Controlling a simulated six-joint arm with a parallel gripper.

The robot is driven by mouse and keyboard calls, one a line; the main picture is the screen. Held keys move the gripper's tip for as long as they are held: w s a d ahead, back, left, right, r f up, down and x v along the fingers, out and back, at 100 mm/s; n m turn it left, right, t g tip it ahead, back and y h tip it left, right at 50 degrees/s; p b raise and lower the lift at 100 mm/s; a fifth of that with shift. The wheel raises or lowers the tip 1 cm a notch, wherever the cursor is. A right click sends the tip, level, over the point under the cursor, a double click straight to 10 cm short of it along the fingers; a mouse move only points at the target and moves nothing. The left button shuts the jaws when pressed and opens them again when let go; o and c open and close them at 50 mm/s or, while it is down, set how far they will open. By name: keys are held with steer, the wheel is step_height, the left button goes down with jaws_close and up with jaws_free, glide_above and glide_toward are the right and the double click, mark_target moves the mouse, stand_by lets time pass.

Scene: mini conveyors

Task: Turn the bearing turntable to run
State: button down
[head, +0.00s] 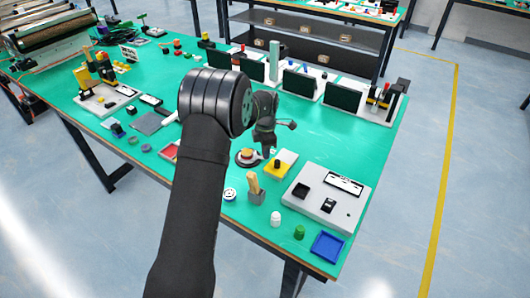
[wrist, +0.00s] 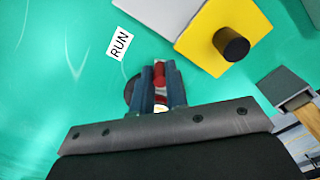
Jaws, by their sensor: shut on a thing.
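The bearing turntable (head: 246,158) is a dark disc with an orange and pale top on the green table, just left of my gripper (head: 266,150). In the wrist view most of it is hidden behind my gripper (wrist: 160,85); a dark edge (wrist: 130,92) shows at the left. My gripper's fingers are shut on a red handle (wrist: 160,72), which appears to be the turntable's. The white RUN label (wrist: 119,43) lies on the table up and to the left of the fingers in the wrist view. The red handle is apart from the label.
A yellow block with a black knob (wrist: 231,44) sits close right of my gripper, on a white plate. A grey holder with wooden pieces (head: 256,190) stands in front. A grey panel (head: 327,195) and blue tray (head: 327,247) are at the right. Bare table lies around the label.

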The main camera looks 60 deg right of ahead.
steer(key=shift+w+d+n, duration=0.3)
steer(key=shift+d+n, duration=0.1)
steer(key=shift+n, duration=0.45)
steer(key=shift+w+d+n, duration=0.25)
steer(key=shift+d+n, duration=0.15)
steer(key=shift+n, duration=0.45)
steer(key=shift+w+d+n, duration=0.25)
steer(key=shift+w+n, duration=0.1)
steer(key=shift+n, duration=0.4)
steer(key=shift+w+d+n, duration=0.25)
steer(key=shift+w+n, duration=0.1)
steer(key=shift+n, duration=0.4)
steer(key=shift+w+d, duration=0.1)
steer(key=shift+w, duration=0.05)
steer(key=c, duration=1.4)
jaws_free()
steer(key=shift+c, duration=0.2)
step_height(320, 180, up, 17)
steer(key=shift+r, duration=0.2)
steer(key=shift+f, duration=0.1)
